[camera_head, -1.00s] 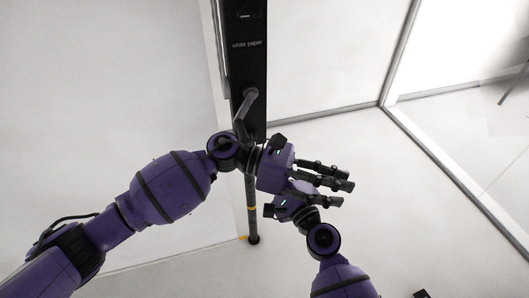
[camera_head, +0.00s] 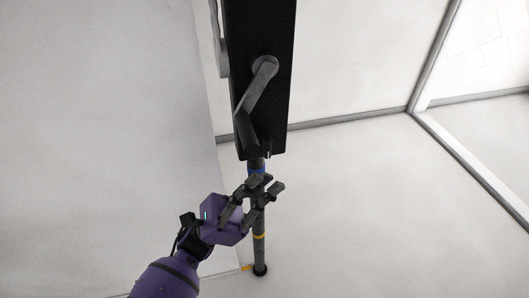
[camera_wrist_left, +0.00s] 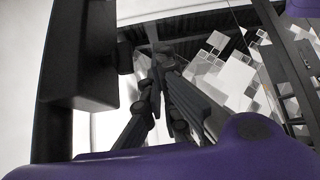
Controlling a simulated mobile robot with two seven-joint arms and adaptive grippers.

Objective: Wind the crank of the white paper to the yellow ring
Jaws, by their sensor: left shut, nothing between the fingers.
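The grey crank (camera_head: 254,98) sits on the front of a tall black panel (camera_head: 279,105) in the head view. Its arm slants down and left from a round hub to a dark grip (camera_head: 246,136). A dark post runs down below the panel. It carries a blue ring (camera_head: 256,170) near the top and a yellow ring (camera_head: 260,237) lower down. My left gripper (camera_head: 262,187) is shut and empty below the crank, overlapping the post in the picture. Its fingers also show in the left wrist view (camera_wrist_left: 165,80). My right gripper is out of view.
The post ends in a dark foot (camera_head: 260,270) on the pale floor. A pale wall (camera_head: 100,130) fills the left. Grey-framed panes (camera_head: 435,55) stand at the right. The floor right of the post (camera_head: 370,220) looks clear.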

